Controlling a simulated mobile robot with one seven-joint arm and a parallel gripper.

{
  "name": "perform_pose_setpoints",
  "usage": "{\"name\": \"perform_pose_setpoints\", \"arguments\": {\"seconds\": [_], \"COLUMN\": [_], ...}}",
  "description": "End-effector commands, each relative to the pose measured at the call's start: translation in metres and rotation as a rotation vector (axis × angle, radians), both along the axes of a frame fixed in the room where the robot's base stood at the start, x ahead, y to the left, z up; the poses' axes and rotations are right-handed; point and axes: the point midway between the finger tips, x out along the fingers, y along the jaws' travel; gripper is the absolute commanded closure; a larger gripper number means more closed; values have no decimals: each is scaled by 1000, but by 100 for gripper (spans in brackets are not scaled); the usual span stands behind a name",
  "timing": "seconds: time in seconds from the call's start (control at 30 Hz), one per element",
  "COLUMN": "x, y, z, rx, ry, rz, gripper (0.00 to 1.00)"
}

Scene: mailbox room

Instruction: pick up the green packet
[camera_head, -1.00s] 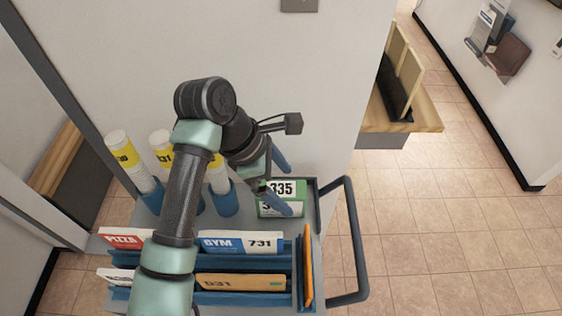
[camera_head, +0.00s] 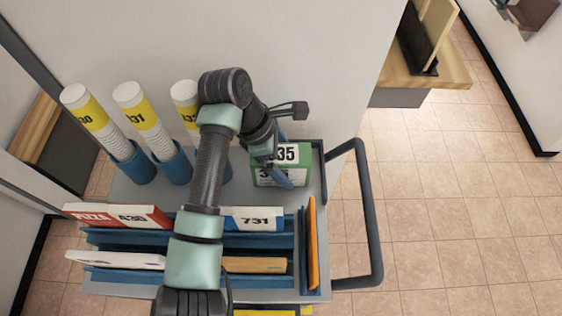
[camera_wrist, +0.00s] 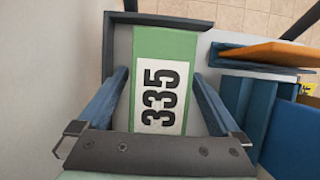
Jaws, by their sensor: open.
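The green packet (camera_head: 288,177) stands at the back right corner of the cart top in the head view, with white labels, one reading 335. In the wrist view the green packet (camera_wrist: 165,48) lies between the two blue fingers, its 335 label facing the camera. My gripper (camera_head: 283,157) is open at the packet, with one finger in front of its face in the head view. In the wrist view my gripper (camera_wrist: 160,80) has a finger on each side of the packet, with a narrow gap visible on both sides. The packet's lower part is hidden.
The grey cart (camera_head: 317,187) has a raised corner rim and a blue handle (camera_head: 370,215) at right. Blue racks hold several mail pieces, including an orange one (camera_head: 312,243). White tubes (camera_head: 135,105) stand in blue holders at left. A wall rises behind.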

Motion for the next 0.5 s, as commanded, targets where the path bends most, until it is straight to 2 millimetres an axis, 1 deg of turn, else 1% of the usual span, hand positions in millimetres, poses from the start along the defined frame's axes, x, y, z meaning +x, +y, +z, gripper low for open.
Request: {"name": "perform_pose_setpoints", "arguments": {"seconds": [0.03, 0.13, 0.5], "x": [-1, 0, 0], "y": [-2, -4, -4], "z": [-5, -10, -10], "rx": [-2, -1, 0], "ry": [2, 0, -1], "rz": [0, 0, 0], "gripper": [0, 0, 0]}}
